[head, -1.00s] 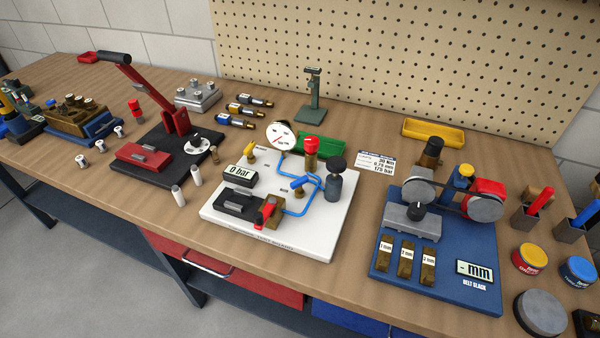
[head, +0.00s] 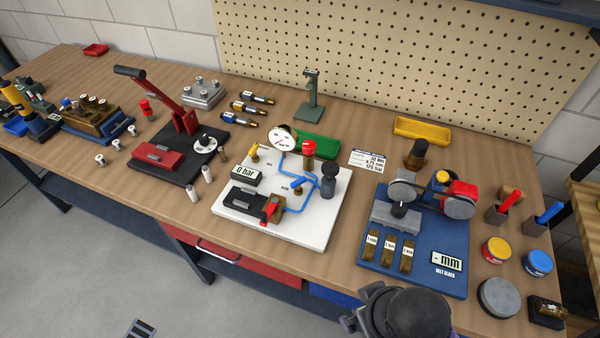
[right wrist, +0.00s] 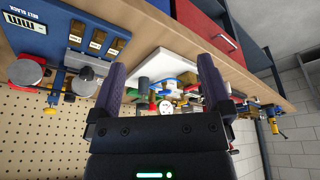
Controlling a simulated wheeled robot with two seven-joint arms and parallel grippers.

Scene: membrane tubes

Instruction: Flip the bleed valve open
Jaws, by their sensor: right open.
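A white test panel (head: 318,238) sits on the bench in the middle of the head view. The labels are too small to tell which is the bleed valve. A gauge (head: 283,137) and a 0 bar display (head: 244,173) are also there. My right gripper (right wrist: 162,85) is open and empty, with the panel (right wrist: 178,58) beyond its fingers. My left gripper is out of view.
A blue belt-slack board (head: 400,278) stands right of the panel, near my right arm. A black base with a red lever press (head: 180,150) stands to the left. A green tray (head: 318,147) lies behind the panel. Bare bench shows along the front edge.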

